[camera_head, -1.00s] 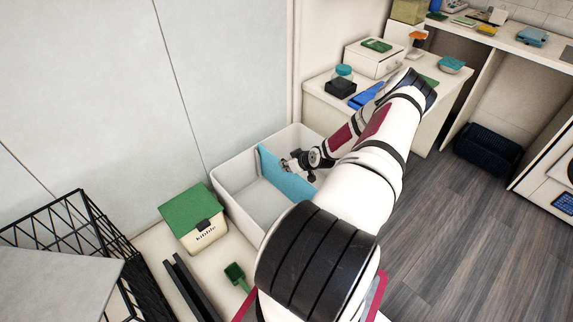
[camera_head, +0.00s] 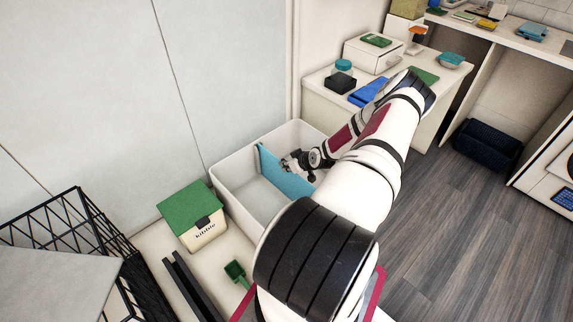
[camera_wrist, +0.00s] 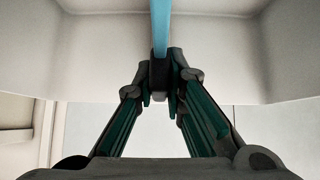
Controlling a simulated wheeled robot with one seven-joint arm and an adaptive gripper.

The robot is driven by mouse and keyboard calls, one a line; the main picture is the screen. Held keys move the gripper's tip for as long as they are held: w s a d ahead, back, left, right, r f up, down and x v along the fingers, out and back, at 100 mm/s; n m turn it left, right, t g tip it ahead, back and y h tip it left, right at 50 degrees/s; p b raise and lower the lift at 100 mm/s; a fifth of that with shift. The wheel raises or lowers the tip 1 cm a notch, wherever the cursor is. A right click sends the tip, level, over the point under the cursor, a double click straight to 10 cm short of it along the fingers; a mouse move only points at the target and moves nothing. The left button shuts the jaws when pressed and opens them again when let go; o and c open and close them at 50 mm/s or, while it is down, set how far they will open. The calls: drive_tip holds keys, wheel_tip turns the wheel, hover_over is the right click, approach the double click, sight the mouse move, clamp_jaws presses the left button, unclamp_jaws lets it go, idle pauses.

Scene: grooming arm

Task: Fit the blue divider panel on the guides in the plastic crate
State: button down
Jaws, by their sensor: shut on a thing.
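The blue divider panel (camera_head: 273,171) stands upright across the inside of the white plastic crate (camera_head: 235,194). In the wrist view the panel (camera_wrist: 160,24) shows edge-on as a narrow blue strip running up from my fingertips. My gripper (camera_head: 291,163) is at the panel's upper edge, on its right-hand side in the head view. In the wrist view its two fingers (camera_wrist: 161,82) are closed on the panel's edge. The panel's lower edge and the guides are hidden, so I cannot tell whether it sits in them.
A kibble box with green lid (camera_head: 191,212) stands left of the crate. A green scoop (camera_head: 236,272) lies in front of that box. A black wire cage (camera_head: 84,240) is at the far left. A counter (camera_head: 318,97) with several items stands behind the crate.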

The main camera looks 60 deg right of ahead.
sight(302, 179)
drive_tip(key=shift+f+b, duration=0.5)
drive_tip(key=shift+f, duration=0.45)
drive_tip(key=c, duration=1.6)
unclamp_jaws()
drive_tip(key=shift+o, duration=0.2)
drive_tip(key=shift+s, duration=0.1)
drive_tip(key=v, duration=1.2)
